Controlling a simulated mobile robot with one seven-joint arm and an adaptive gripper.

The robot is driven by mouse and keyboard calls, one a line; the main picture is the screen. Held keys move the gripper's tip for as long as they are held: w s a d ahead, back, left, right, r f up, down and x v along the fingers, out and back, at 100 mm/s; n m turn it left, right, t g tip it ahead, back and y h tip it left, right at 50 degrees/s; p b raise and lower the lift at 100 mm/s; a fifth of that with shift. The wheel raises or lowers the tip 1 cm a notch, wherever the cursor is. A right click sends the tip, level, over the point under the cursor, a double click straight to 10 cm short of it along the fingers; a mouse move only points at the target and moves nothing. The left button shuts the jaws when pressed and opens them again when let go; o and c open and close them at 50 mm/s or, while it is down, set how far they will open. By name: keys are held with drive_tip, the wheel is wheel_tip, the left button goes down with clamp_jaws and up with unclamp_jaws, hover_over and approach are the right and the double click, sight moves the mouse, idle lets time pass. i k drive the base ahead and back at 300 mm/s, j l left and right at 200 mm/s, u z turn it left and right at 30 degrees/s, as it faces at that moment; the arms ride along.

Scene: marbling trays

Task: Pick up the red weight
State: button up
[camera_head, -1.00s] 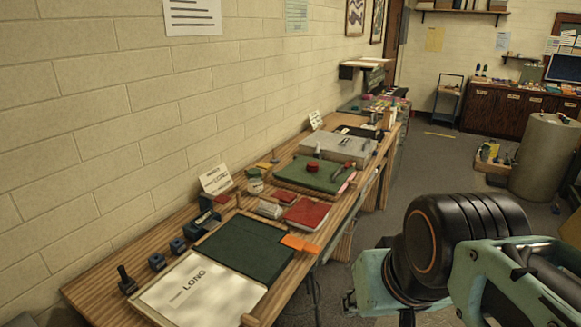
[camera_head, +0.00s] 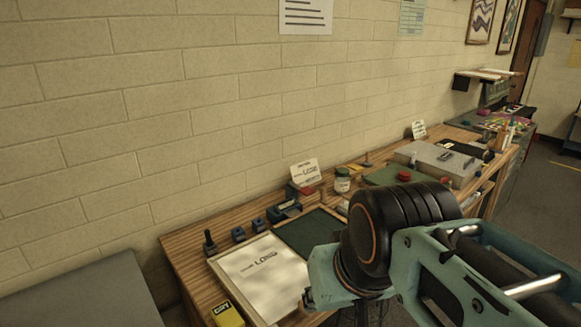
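A small round red thing (camera_head: 404,177), which looks like the red weight, sits on a green mat (camera_head: 384,177) on the wooden bench, right of centre. It is small in view, and my arm covers the bench just in front of it. My teal and black arm fills the lower right of the view.
A white-topped tray (camera_head: 262,281) and a dark green board (camera_head: 306,236) lie on the near bench. A jar (camera_head: 342,180), small blue blocks (camera_head: 259,224), a yellow box (camera_head: 227,315) and a grey case (camera_head: 436,161) stand around. A grey surface (camera_head: 82,290) is at lower left.

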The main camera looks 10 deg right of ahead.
sight(403, 176)
drive_tip(key=i+l+u, duration=0.1)
drive_tip(key=l+u, duration=0.2)
drive_tip(key=i+l+u, duration=0.1)
drive_tip(key=l+u, duration=0.55)
drive_tip(key=l, duration=0.45)
drive_tip(key=l+u, duration=0.3)
drive_tip(key=l, duration=1.2)
drive_tip(key=k+l+u, duration=0.15)
drive_tip(key=l, duration=1.4)
